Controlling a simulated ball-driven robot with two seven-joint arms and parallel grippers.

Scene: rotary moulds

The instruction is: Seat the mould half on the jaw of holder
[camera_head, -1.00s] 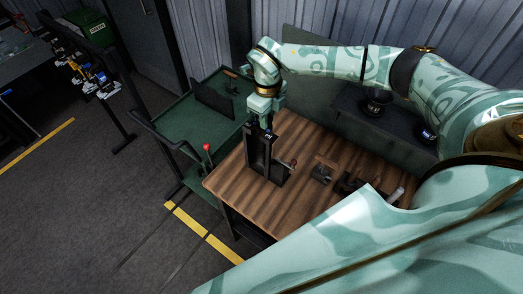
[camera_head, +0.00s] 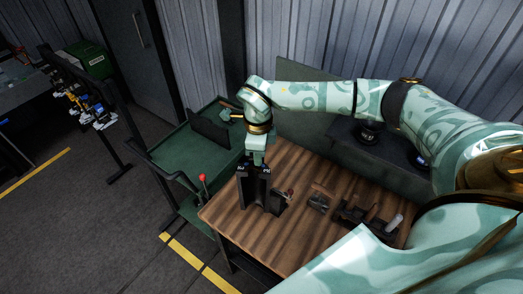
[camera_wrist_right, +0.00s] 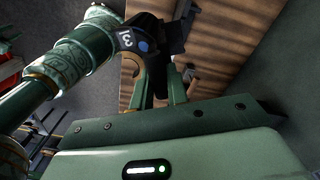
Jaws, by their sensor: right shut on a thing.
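My right gripper (camera_head: 257,162) points down over the black holder (camera_head: 270,207) on the wooden table. It is shut on a dark piece, taken as the mould half (camera_wrist_right: 157,76), which shows between the two green fingers in the right wrist view. In the head view, black upright blocks with small white labels stand just under the fingers. Where the mould half ends and the jaw begins cannot be told, nor whether it is fully seated. A dark part with a white number label and a blue disc (camera_wrist_right: 145,46) lies close to the fingers. My left gripper is out of view.
A small metal fixture (camera_head: 319,203) and a clamp with a pale handle (camera_head: 393,223) stand further right on the wooden table (camera_head: 240,235). A green cart (camera_head: 185,155) is at left. The table's front left is clear.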

